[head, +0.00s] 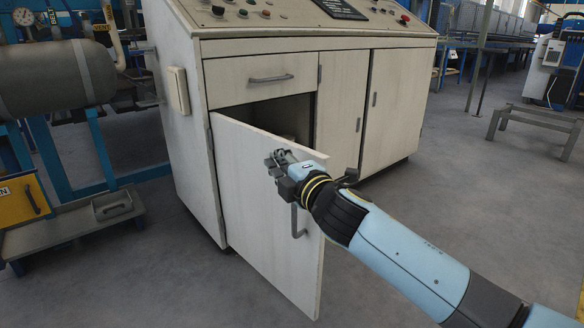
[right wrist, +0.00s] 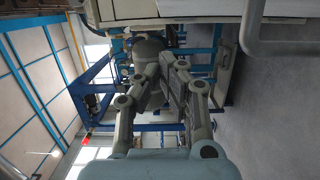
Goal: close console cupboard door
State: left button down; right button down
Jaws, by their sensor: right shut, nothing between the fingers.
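The console cupboard door (head: 262,205) stands open at the left of the pale console, hinged on its left side. Its free edge juts out toward me. The outer face shows, with a curved grey handle (head: 297,220) near the free edge. My right gripper (head: 276,158) is shut and empty, in front of the door's upper part near its top edge. I cannot tell whether it touches the door. In the right wrist view the fingers (right wrist: 160,75) extend from the wrist, and a grey handle (right wrist: 252,35) shows close at the upper right. My left gripper is out of view.
The console (head: 235,55) has a closed drawer above the opening and closed doors (head: 392,105) to the right. A grey tank (head: 60,78) and a low cart (head: 70,228) stand at the left. Open floor lies at the right; a low metal stand (head: 535,120) is farther back.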

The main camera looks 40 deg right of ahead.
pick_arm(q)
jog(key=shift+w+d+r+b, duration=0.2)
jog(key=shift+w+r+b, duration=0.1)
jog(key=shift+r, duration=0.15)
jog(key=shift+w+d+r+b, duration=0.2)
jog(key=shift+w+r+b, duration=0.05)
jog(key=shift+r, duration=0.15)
pick_arm(e)
jog(key=shift+w+d, duration=0.1)
jog(key=shift+d, duration=1.85)
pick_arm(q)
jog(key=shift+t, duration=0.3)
